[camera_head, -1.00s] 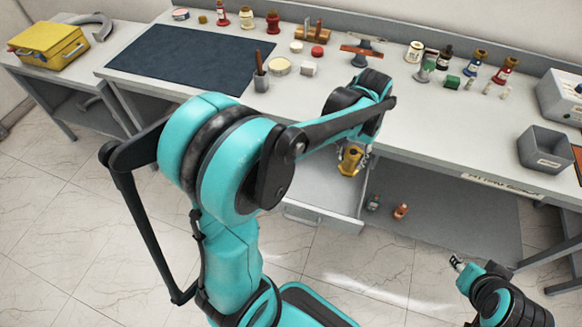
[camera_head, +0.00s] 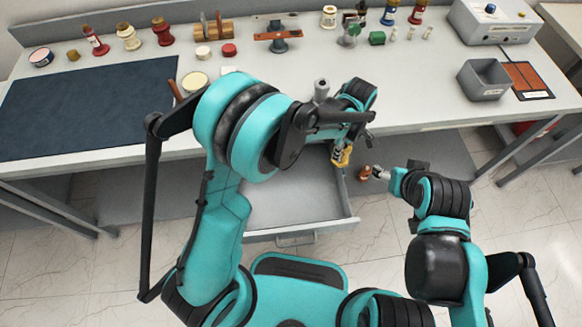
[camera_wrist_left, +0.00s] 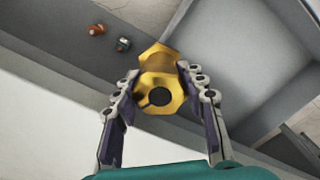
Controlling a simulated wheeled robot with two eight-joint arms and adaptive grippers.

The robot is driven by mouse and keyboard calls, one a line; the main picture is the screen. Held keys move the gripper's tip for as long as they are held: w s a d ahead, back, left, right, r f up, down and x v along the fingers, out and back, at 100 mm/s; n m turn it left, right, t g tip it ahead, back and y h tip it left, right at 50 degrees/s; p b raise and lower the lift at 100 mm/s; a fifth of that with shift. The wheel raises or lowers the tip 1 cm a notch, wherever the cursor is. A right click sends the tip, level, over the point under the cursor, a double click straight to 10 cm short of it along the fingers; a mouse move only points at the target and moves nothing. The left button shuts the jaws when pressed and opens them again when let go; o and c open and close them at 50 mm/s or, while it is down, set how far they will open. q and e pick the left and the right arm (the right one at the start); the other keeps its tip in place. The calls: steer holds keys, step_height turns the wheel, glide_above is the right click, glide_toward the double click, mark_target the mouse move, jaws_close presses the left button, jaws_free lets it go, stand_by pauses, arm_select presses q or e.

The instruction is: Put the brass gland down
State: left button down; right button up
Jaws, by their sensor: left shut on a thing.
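The brass gland (camera_head: 341,156) is a gold hex-shaped fitting with a dark round hole, which shows in the left wrist view (camera_wrist_left: 161,70). My left gripper (camera_wrist_left: 163,88) is shut on it, one finger on each side. In the head view my left gripper (camera_head: 345,142) is mostly hidden behind its own wrist. It holds the gland in the air in front of the bench edge, by the right side of the open drawer (camera_head: 288,196).
The grey bench (camera_head: 430,104) carries a dark mat (camera_head: 85,108), a grey bin (camera_head: 484,80) and several bottles and fittings along the back. The drawer looks empty where visible. A small copper-coloured part (camera_head: 364,173) is below the bench, near my right gripper.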

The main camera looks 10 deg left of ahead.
arm_select(q)
steer(key=shift+s+f, duration=0.25)
steer(key=shift+f, duration=0.1)
steer(key=s+a+f+b, duration=0.2)
steer(key=s+f, duration=0.1)
steer(key=s+a+f+b, duration=0.2)
steer(key=f, duration=0.2)
steer(key=s+a+f+b, duration=0.1)
steer(key=s+a+f, duration=0.1)
steer(key=s+f, duration=0.1)
steer(key=shift+s+a+f+b, duration=0.3)
steer(key=shift+s+a+b, duration=0.05)
steer(key=shift+a+b, duration=0.05)
steer(key=shift+r, duration=0.1)
steer(key=c, duration=0.9)
jaws_free()
